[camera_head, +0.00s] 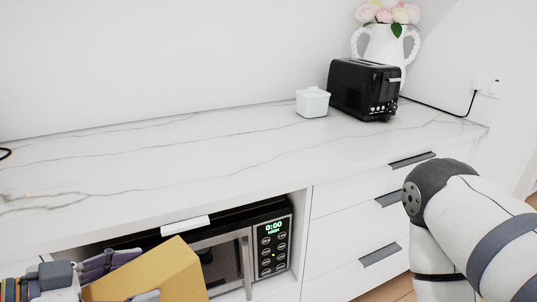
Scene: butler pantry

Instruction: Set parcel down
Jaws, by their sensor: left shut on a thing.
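The parcel (152,274) is a plain tan-yellow box at the bottom left. It is tilted and partly cut off by the lower edge of the picture. The parcel is in front of the cabinet, below the countertop's front edge, and hides part of the microwave. My right arm (466,222) shows at the right, but its gripper is out of view.
The white marbled countertop (150,160) has a wide clear area at left and middle. A small lidded jar (312,102), a black toaster (362,88) and a white flower vase (385,46) stand at the back right. A microwave (272,250) sits in the cabinet below.

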